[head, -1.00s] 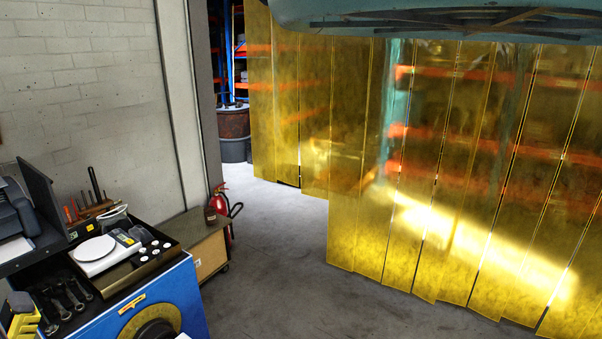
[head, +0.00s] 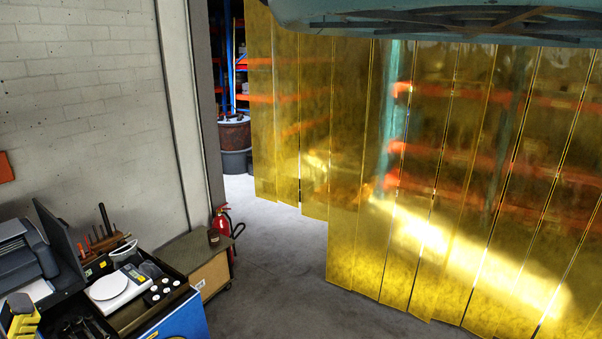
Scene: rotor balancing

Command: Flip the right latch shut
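The right latch is not visible in the head view, and nothing I can identify as a latch shows. My gripper and arm are also out of view, so whether the gripper is open or shut is not shown.
A blue cart (head: 183,322) at lower left carries a white scale (head: 109,287), small round pieces and hand tools. A printer (head: 24,254) stands left of it. A wooden cabinet (head: 211,274) and red fire extinguisher (head: 224,229) stand behind. Yellow strip curtains (head: 440,190) hang right; grey floor (head: 285,285) between is clear.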

